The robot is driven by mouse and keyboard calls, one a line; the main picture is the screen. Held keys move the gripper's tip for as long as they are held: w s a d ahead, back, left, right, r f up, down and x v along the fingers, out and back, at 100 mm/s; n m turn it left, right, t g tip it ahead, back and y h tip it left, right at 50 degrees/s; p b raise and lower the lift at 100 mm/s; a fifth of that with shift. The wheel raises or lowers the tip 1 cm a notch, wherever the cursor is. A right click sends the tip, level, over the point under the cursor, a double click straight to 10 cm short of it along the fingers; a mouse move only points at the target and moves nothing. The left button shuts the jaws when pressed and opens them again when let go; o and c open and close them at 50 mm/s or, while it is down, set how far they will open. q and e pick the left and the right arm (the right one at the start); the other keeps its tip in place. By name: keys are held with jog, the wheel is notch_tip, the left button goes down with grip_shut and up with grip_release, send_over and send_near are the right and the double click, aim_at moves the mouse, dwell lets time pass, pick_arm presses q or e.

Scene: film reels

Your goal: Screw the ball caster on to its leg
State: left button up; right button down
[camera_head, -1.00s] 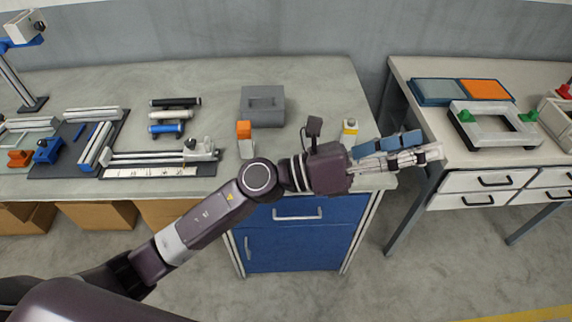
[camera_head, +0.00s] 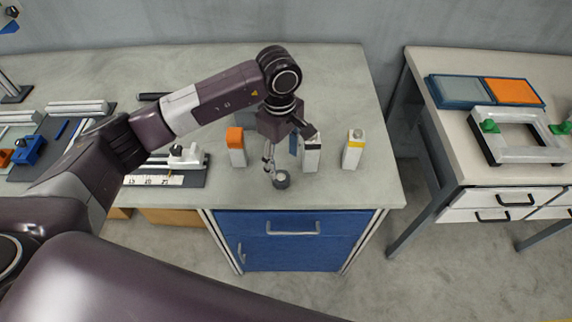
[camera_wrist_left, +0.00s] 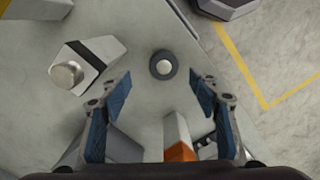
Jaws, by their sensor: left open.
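A small dark round caster (camera_head: 281,181) with a pale ball on top sits on the grey table near its front edge. It also shows in the left wrist view (camera_wrist_left: 163,65). My left gripper (camera_head: 281,158) points down just above it. In the wrist view its blue-padded fingers (camera_wrist_left: 161,88) are open, one to each side below the caster, with nothing between them. A white post with a black band (camera_head: 311,157) stands just right of the caster; its metal knob shows in the wrist view (camera_wrist_left: 66,74). I cannot tell for certain which post is the leg.
A rail fixture with a ruler (camera_head: 170,170) lies at left. A second table (camera_head: 450,130) stands right across a gap. The table right of the posts is clear.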

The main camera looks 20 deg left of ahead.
aim_at(280, 176)
pick_arm(q)
jog(key=shift+a+r, duration=0.1)
jog(key=shift+a, duration=0.2)
jog(key=shift+s+r, duration=0.1)
jog(key=shift+r, duration=0.05)
jog(key=shift+s, duration=0.2)
jog(key=shift+f+p, duration=0.4)
jog(key=shift+f, duration=0.4)
jog(key=shift+w+f, duration=0.1)
jog(key=shift+f, duration=0.5)
notch_tip(280, 176, down, 4)
jog(key=p, duration=0.3)
jog(key=shift+d+f, duration=0.1)
jog(key=shift+f, duration=0.4)
pick_arm(e)
jog(key=r, duration=0.1)
jog(key=s+r, duration=0.2)
jog(key=shift+d+r, duration=0.25)
jog(key=shift+r, duration=0.1)
